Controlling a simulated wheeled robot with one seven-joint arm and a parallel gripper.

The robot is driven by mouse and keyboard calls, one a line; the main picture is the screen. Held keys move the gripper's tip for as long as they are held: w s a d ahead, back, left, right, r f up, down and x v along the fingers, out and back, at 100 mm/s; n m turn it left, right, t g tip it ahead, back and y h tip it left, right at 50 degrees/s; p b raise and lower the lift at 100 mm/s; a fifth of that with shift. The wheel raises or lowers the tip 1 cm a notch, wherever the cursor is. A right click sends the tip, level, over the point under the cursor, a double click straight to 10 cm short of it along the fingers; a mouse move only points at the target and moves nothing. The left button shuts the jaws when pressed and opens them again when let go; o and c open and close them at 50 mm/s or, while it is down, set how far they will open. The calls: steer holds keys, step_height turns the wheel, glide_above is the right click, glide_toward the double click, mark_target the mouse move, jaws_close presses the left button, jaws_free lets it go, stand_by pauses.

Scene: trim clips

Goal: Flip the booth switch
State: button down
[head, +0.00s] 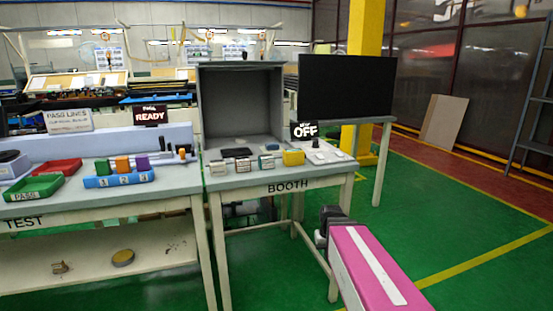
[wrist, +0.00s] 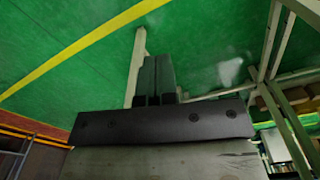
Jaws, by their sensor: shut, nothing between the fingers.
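The booth table (head: 340,172), marked BOOTH, stands in the middle of the head view. A small black sign reading OFF (head: 304,131) stands near its right rear. In front of the sign lies a pale panel (head: 322,152) with small dark and light parts. It may carry the switch, but the parts are too small to tell. My gripper's dark body (head: 329,222) is low in front of the booth table's right side, below the tabletop. In the wrist view my gripper (wrist: 157,62) has its two dark fingers together, empty, over green floor.
A grey open-fronted box (head: 240,104) stands on the booth table, with several small blocks and a yellow block (head: 293,157) before it. A black screen (head: 345,85) stands behind right. The test table (head: 100,208) is at left. Green floor is clear at right.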

steer(key=s+f, duration=0.4)
steer(key=s, duration=0.1)
steer(key=shift+f+m, duration=0.3)
steer(key=shift+f, duration=0.1)
steer(key=shift+w, duration=0.1)
